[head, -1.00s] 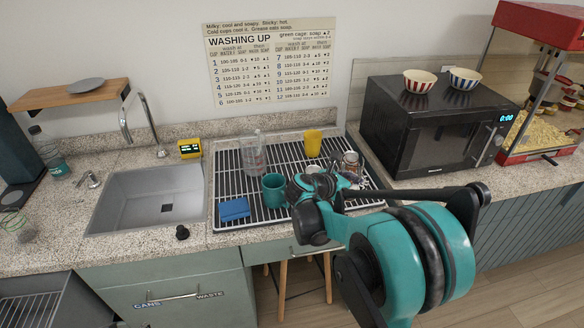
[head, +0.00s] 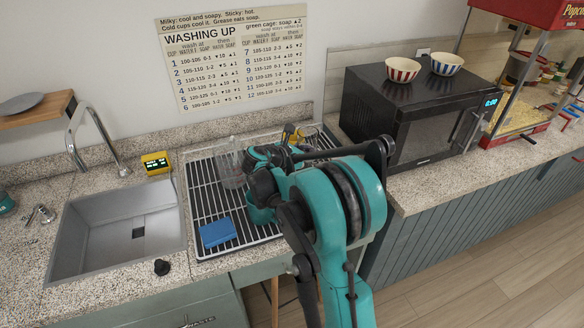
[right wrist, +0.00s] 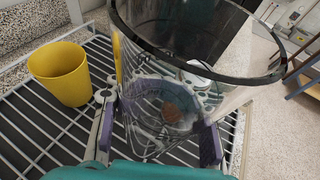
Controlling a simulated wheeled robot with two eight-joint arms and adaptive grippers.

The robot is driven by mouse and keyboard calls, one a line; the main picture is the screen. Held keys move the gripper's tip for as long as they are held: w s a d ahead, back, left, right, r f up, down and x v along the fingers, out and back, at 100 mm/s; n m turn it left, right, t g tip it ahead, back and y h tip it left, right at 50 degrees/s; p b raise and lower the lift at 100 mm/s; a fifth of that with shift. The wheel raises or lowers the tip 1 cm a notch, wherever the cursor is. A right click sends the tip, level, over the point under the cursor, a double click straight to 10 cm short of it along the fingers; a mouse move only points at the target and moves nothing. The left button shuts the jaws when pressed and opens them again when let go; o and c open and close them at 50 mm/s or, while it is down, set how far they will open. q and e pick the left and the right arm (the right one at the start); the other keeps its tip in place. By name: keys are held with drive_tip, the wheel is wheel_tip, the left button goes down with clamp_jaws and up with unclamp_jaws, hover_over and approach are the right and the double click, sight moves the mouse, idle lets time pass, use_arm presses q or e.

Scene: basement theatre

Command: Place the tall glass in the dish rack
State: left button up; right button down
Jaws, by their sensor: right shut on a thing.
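The tall glass (right wrist: 190,45) is clear with a dark rim and fills the middle of the right wrist view. My right gripper (right wrist: 158,130) is shut around its sides, with a purple-grey finger on each side. In the head view the glass (head: 309,137) shows only partly behind my right arm, over the right back part of the dish rack. The dish rack (head: 207,196) is a dark tray with white bars; its bars (right wrist: 45,135) also show beneath the glass. I cannot tell whether the glass base touches the bars. My left gripper is not in view.
A yellow cup (right wrist: 60,72) stands on the rack beside the glass. A clear vessel (head: 230,168) and a blue sponge (head: 217,232) are on the rack's left part. The sink (head: 115,225) lies left; the black microwave (head: 410,120) stands right.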

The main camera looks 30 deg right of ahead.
drive_tip(key=w+f, duration=0.1)
drive_tip(key=w+a+f+b, duration=0.1)
drive_tip(key=w, duration=0.1)
drive_tip(key=w+f, duration=0.1)
drive_tip(key=w, duration=0.1)
drive_tip(key=shift+w+a+f, duration=0.25)
drive_tip(key=shift+a+f, duration=0.1)
drive_tip(key=shift+a, duration=0.05)
drive_tip(key=shift+w+a+f+b, duration=0.15)
drive_tip(key=shift+w+f+b, duration=0.05)
drive_tip(key=shift+w+b, duration=0.15)
drive_tip(key=shift+f+b, duration=0.85)
drive_tip(key=shift+f, duration=1.05)
drive_tip(key=shift+f, duration=0.15)
drive_tip(key=c, duration=0.8)
unclamp_jaws()
